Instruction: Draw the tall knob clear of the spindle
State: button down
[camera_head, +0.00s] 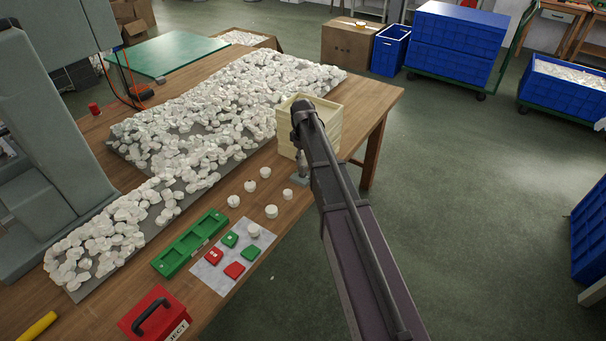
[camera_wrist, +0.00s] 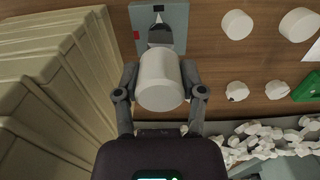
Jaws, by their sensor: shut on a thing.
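The tall white knob (camera_wrist: 160,80) is between the fingers of my gripper (camera_wrist: 160,92) in the wrist view. My gripper is shut on its sides. The spindle (camera_wrist: 160,34), a grey tapered piece on a grey plate, shows just beyond the knob's far end. The knob overlaps the spindle in this view, so I cannot tell whether they still touch. In the head view my arm hides the knob; part of the grey spindle stand (camera_head: 300,172) shows at the table's right edge.
Stacked cream trays (camera_wrist: 50,75) stand close on the left in the wrist view. Loose white knobs (camera_head: 271,211) stand on the table. A green tray (camera_head: 190,243) and a grey card with red and green pieces (camera_head: 215,277) lie nearer. White parts cover mats behind.

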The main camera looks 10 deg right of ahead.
jog(key=shift+r, duration=0.2)
jog(key=shift+r+p, duration=2.45)
jog(key=shift+p, duration=0.1)
